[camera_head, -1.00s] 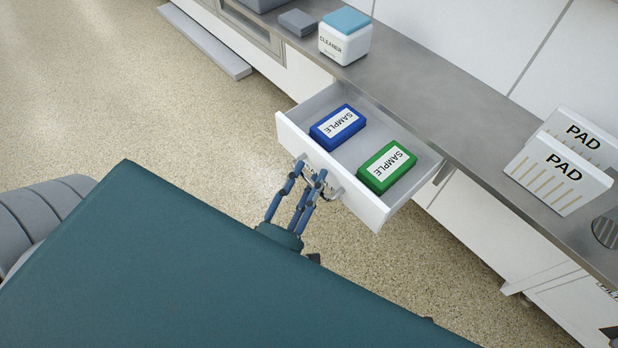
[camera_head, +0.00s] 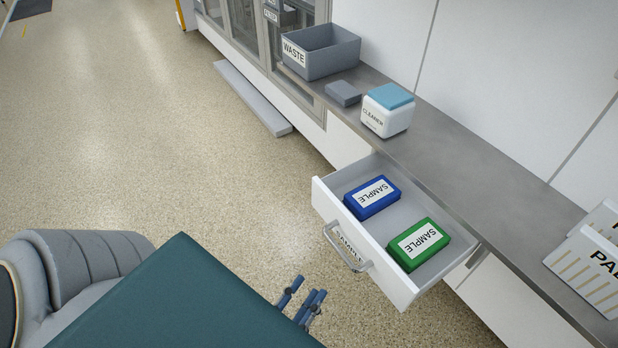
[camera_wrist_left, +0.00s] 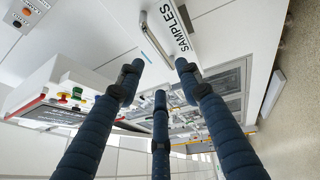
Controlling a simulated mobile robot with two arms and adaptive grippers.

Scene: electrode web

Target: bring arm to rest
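My left gripper (camera_head: 303,299) shows in the head view at the lower middle, below and left of the open drawer, apart from its handle (camera_head: 347,247). In the left wrist view its blue fingers (camera_wrist_left: 158,80) are spread with nothing between them. The drawer (camera_head: 318,191) is pulled out from under the counter. It holds a blue sample box (camera_head: 371,197) and a green sample box (camera_head: 418,244). The wrist view also shows the drawer handle (camera_wrist_left: 153,37) beyond the fingertips and the SAMPLES label (camera_wrist_left: 176,25). My right gripper is not in view.
On the counter (camera_head: 450,150) stand a grey waste bin (camera_head: 335,62), a grey block (camera_head: 343,93), a white cleaner container (camera_head: 387,112) with a blue top, and pad boxes (camera_head: 590,272) at the right. A grey step (camera_head: 250,98) lies on the floor. The floor left of the drawer is clear.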

